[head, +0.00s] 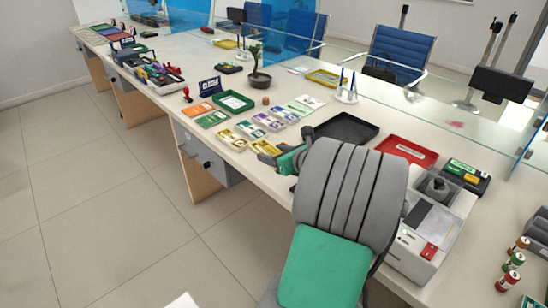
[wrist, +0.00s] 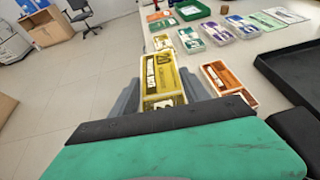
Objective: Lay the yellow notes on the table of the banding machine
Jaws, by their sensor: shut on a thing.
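My gripper (head: 270,154) is over the counter's front edge, left of my grey arm in the head view. In the wrist view its grey fingers (wrist: 166,98) are shut on the yellow notes (wrist: 161,77), a banded bundle marked 20. The notes stick out past the fingertips; their rear part is hidden by the green gripper body. The white machine (head: 417,253), which looks like the banding machine, stands at right, behind my arm. Its grey flat table (head: 437,224) looks bare and is partly hidden.
Bundles of green notes (wrist: 190,39), purple notes (wrist: 216,31) and orange-brown notes (wrist: 228,77) lie near my gripper. A black tray (head: 345,129) and a red tray (head: 407,151) lie between there and the machine. Batteries-like rolls (head: 513,262) stand at far right.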

